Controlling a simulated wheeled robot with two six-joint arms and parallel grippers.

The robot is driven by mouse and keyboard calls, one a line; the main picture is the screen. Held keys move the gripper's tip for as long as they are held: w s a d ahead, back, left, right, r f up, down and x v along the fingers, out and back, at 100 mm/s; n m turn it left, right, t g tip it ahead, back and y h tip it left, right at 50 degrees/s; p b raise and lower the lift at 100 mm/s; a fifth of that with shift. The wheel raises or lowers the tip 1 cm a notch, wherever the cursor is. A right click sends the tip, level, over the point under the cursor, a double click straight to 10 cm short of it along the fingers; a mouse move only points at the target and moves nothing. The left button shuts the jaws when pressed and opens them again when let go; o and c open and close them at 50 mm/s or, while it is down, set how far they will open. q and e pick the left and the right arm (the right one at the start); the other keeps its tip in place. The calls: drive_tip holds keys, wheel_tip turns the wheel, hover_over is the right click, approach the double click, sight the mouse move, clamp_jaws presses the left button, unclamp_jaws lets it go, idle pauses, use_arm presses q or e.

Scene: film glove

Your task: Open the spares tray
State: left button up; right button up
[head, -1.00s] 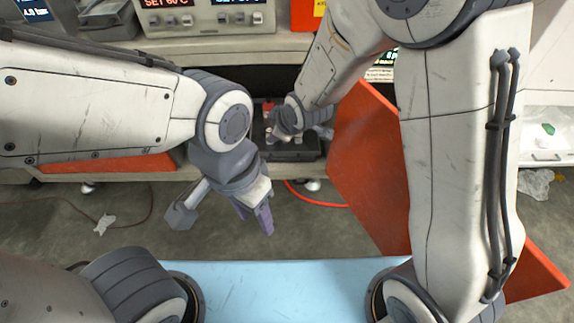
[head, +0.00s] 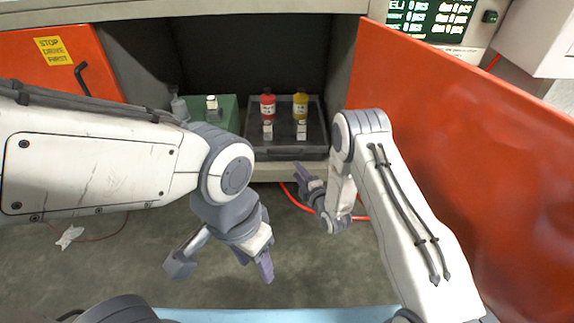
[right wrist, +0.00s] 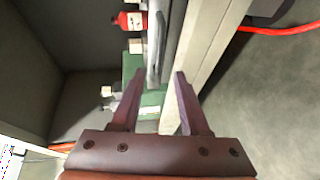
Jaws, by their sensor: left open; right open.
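The spares tray is likely the dark tray (head: 312,140) on the cabinet floor, holding a red bottle (head: 267,106) and a yellow bottle (head: 300,104) with small pale labels before them. Its front sits near the cabinet's front edge. My right gripper (head: 305,184) is open and empty, in front of and below the tray. In the right wrist view, the tray's grey handle (right wrist: 153,62) lies just beyond the open fingers (right wrist: 160,78), apart from them. My left gripper (head: 254,262) is open and empty, low over the floor, away from the tray.
A green box (head: 229,113) with pale-capped bottles stands left of the tray. A large orange door (head: 450,140) stands open on the right, beside my right arm. Another orange panel (head: 40,85) with a handle is at left. A red hose (head: 292,197) lies on the floor.

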sight(287, 166)
drive_tip(key=b+x, duration=0.4)
drive_tip(key=x, duration=0.4)
drive_tip(key=shift+w+a+f, duration=0.1)
drive_tip(key=shift+w+a, duration=0.05)
drive_tip(key=shift+w, duration=0.1)
drive_tip(key=shift+w+a, duration=0.2)
drive_tip(key=shift+w, duration=0.25)
clamp_jaws()
idle(0.7)
